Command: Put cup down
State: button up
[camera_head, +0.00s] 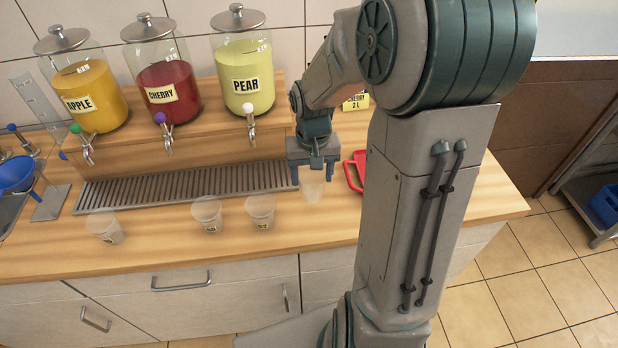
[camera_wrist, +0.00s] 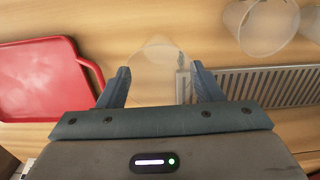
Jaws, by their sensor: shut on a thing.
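My gripper (camera_head: 313,178) points down over the wooden counter at the right end of the drip grate. It is shut on a clear, empty-looking plastic cup (camera_head: 312,192), which looks upright. In the wrist view, the held cup (camera_wrist: 156,62) shows faintly between the two fingers of my gripper (camera_wrist: 158,90). The cup's base is at or just above the counter; I cannot tell whether it touches. Three other clear cups stand on the counter to the left: one close by (camera_head: 260,212), one beside it (camera_head: 207,215) and one farther left (camera_head: 104,228).
A red tray (camera_head: 354,174) lies just right of the held cup, partly hidden by my arm. A metal drip grate (camera_head: 185,187) runs below the apple (camera_head: 92,98), cherry (camera_head: 170,92) and pear (camera_head: 246,80) dispensers. The counter front (camera_head: 200,248) is clear.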

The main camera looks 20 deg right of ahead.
jog(key=shift+w+f, duration=0.25)
jog(key=shift+f, duration=0.1)
jog(key=shift+f+p, duration=0.35)
jog(key=shift+f, duration=1.45)
jog(key=shift+f, duration=0.2)
jog(key=o, duration=0.9)
jog(key=shift+o, duration=0.2)
jog(key=shift+r, duration=0.1)
